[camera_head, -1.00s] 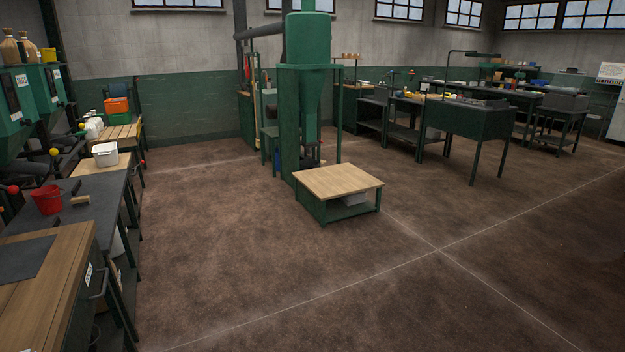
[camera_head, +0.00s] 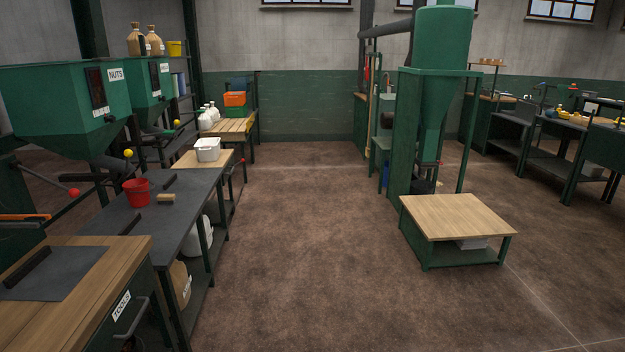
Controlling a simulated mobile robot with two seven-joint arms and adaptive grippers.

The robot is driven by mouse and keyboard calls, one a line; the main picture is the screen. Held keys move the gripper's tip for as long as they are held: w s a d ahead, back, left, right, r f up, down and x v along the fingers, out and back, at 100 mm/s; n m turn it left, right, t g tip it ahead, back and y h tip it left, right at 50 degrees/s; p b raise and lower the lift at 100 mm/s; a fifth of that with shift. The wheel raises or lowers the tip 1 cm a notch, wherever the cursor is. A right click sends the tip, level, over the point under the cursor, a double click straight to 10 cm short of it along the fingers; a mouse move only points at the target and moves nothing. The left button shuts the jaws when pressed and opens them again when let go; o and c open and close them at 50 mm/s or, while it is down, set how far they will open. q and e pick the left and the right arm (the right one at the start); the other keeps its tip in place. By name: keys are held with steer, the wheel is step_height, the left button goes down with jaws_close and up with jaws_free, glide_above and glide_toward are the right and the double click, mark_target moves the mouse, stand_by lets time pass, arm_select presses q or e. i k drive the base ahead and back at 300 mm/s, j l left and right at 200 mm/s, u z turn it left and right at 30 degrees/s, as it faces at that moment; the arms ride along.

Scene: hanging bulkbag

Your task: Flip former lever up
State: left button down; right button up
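Neither of my grippers is in view. A green hopper labelled NUTS (camera_head: 65,97) stands at the left, with a second green hopper (camera_head: 150,88) behind it. Levers with a red knob (camera_head: 74,192) and yellow knobs (camera_head: 127,155) stick out below the hoppers. I cannot tell which of these parts, if any, is the former lever. No hanging bulk bag can be made out.
A wooden-topped tool cabinet (camera_head: 110,262) is at front left. A low wooden-topped table (camera_head: 455,215) stands right. The floor between is clear.

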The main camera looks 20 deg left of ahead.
mark_target(73, 193)
steer(key=i+u, duration=0.35)
steer(key=i, duration=0.35)
steer(key=i+u, duration=0.35)
steer(key=i, duration=0.3)
steer(key=i+u, duration=0.9)
steer(key=i+l+u, duration=0.25)
steer(key=i+u, duration=0.15)
